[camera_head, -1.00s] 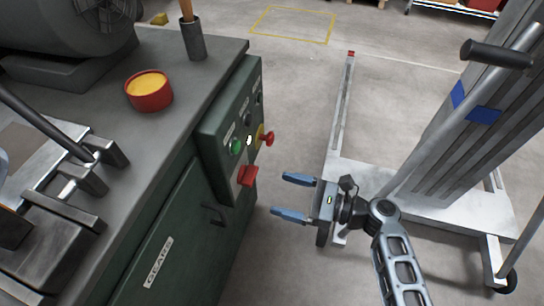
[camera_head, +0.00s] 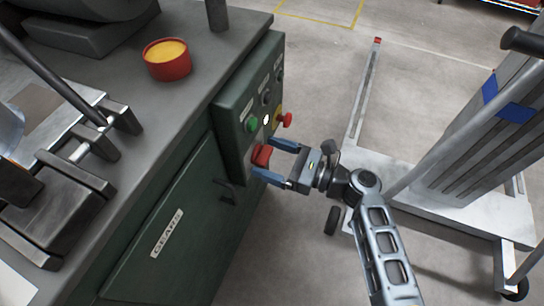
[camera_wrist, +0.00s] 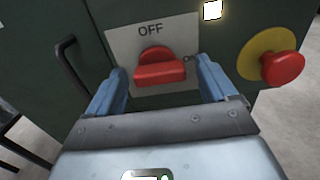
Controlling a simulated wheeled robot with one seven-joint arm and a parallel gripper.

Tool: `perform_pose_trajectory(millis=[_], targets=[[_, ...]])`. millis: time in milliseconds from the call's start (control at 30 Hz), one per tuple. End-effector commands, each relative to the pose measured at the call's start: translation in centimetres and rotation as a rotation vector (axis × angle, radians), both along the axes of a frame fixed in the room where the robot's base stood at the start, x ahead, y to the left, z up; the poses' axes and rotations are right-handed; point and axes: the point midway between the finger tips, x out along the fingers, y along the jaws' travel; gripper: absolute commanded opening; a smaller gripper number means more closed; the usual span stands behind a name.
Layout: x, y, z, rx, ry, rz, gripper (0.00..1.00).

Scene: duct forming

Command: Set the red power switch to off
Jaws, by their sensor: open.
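The red power switch (camera_head: 261,155) is on the green control panel of the machine, below the green button. In the wrist view the red switch (camera_wrist: 158,70) sits on a grey plate (camera_wrist: 185,32) marked "OFF" above it. Its handle lies roughly across, tilted slightly. My gripper (camera_head: 276,160) is open, with its two blue fingers on either side of the switch. In the wrist view my gripper (camera_wrist: 163,85) shows a finger left and right of the handle, with a gap on both sides.
A red mushroom button with a yellow collar (camera_wrist: 283,69) is close to the right finger. A lit white button (camera_wrist: 212,10) is above. A door handle (camera_wrist: 70,62) is to the left. A wheeled lift (camera_head: 440,185) stands to the right, and a red tin (camera_head: 167,60) is on the machine top.

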Motion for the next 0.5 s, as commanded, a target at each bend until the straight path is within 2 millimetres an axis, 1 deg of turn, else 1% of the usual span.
perform_pose_trajectory(millis=[67, 500], targets=[[-0.01, -0.01, 0.0, 0.0, 0.0, 0.0, 0.85], [-0.03, -0.02, -0.01, 0.0, 0.0, 0.0, 0.44]])
